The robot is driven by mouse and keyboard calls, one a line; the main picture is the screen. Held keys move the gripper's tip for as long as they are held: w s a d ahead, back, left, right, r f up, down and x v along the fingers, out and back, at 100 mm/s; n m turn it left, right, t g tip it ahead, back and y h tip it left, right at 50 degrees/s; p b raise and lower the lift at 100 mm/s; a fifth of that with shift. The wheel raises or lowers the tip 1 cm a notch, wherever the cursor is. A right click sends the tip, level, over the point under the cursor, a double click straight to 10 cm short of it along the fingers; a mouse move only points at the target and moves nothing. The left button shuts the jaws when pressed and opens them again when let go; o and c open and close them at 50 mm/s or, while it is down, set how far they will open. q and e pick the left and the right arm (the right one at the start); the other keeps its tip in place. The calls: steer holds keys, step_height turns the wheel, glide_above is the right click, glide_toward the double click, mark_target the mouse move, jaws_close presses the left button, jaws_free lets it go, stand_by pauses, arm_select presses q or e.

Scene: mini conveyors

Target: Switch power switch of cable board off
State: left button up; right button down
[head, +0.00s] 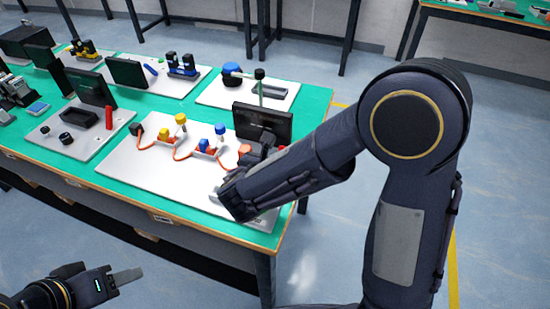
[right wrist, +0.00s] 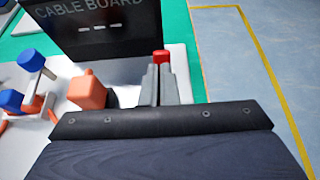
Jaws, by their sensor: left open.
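The cable board (head: 130,178) is a white panel on the green table. It carries a black sign (head: 262,122), also in the right wrist view (right wrist: 105,28), where it reads CABLE BOARD. Blue and yellow plugs and orange cable lie on it. My right arm covers its right part in the head view. In the right wrist view my right gripper (right wrist: 161,78) points at the board with its grey fingers close together. A red-topped part (right wrist: 160,57) shows at their tips; whether they touch it is unclear. My left gripper (head: 128,277) is open and empty, low at left, away from the table.
An orange block (right wrist: 87,91) sits left of my right fingers. Other white boards stand behind and to the left, one with a red cylinder (head: 109,117). Open floor (right wrist: 235,60) lies to the right of the table.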

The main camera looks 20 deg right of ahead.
steer(key=shift+w+d+r, duration=0.15)
steer(key=shift+w+d, duration=0.1)
steer(key=shift+d, duration=0.05)
arm_select(q)
steer(key=shift+f, duration=0.1)
arm_select(e)
steer(key=shift+s, duration=0.1)
